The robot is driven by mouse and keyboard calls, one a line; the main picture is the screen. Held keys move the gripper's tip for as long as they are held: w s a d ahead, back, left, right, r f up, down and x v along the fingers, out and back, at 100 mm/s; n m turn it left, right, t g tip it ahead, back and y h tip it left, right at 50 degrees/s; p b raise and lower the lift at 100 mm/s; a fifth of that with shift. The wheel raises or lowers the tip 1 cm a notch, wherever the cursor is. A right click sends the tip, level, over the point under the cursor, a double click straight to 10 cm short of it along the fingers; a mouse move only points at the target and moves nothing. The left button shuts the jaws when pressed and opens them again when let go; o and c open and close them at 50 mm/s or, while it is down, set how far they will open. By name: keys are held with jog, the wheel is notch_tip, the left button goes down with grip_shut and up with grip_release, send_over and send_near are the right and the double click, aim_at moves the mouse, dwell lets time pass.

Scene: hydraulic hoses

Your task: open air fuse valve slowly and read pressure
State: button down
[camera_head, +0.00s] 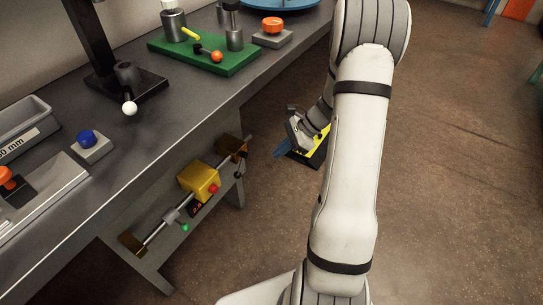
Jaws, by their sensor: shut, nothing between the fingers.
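I cannot tell for certain which fitting is the air fuse valve, and no readable pressure gauge shows. A green board (205,57) on the bench carries metal cylinders, a yellow lever (190,33) and an orange ball knob (217,56). On the bench's lower side, a metal rail (155,233) carries a yellow box (199,181) with a red knob (213,188). My gripper (283,151) is small and partly hidden beyond my arm, over the floor right of the bench. It is shut and empty, apart from both assemblies.
The grey bench (130,155) fills the left. It holds a black stand (128,88) with a white ball, a blue button (86,138), an orange button (272,26) and a grey tray (25,130). The brown floor (450,170) at right is clear.

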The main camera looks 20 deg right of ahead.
aim_at(240, 167)
jog(key=w+a+f+b, duration=0.1)
jog(key=a+f+b, duration=0.3)
jog(key=a, duration=0.5)
notch_tip(240, 167, down, 2)
jog(key=shift+w+a+f, duration=0.1)
jog(key=shift+w+a, duration=0.15)
jog(key=shift+a+y+p, duration=0.5)
jog(key=shift+a+p, duration=0.05)
jog(key=shift+p, duration=0.05)
jog(key=shift+s, duration=0.1)
